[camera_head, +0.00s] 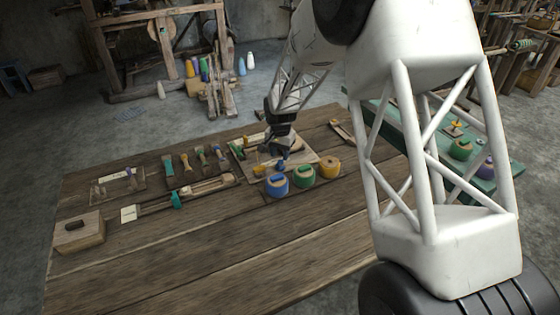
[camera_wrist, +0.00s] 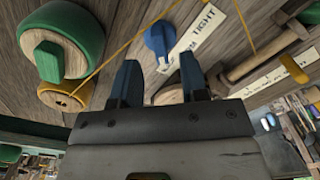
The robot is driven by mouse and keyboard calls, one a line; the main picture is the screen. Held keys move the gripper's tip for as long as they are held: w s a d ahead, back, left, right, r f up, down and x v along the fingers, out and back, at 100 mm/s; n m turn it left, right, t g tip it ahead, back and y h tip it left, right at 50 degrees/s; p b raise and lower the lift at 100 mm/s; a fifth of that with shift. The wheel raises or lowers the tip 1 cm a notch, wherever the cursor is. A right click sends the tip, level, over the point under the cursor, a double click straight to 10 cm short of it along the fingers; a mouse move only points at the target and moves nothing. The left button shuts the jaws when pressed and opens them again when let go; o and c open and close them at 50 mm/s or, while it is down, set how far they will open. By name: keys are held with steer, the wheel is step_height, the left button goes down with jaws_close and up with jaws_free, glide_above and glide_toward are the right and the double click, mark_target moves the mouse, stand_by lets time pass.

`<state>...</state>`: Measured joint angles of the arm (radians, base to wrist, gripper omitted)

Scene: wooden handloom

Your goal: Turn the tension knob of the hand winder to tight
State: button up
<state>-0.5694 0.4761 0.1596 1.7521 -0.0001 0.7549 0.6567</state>
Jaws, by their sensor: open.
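The tension knob is a blue knob (camera_wrist: 160,38) with a narrow pointer, set on a wooden board. A pale label (camera_wrist: 197,34) beside it reads "TIGHT" at one end; its other lettering is partly hidden. The pointer lies near the label's lower end, away from the word. My gripper (camera_wrist: 158,72) is open and empty, its two dark blue fingers apart with the knob beyond them, not between them. In the head view my gripper (camera_head: 277,148) hangs over the winder board (camera_head: 304,157), where the knob cannot be made out clearly.
A yellow thread (camera_wrist: 120,47) runs close to the knob. A wooden rod (camera_wrist: 262,55) lies to the right.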

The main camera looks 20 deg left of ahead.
mark_target(280, 161)
steer(key=shift+f, duration=1.85)
steer(key=shift+c, duration=0.3)
jaws_close()
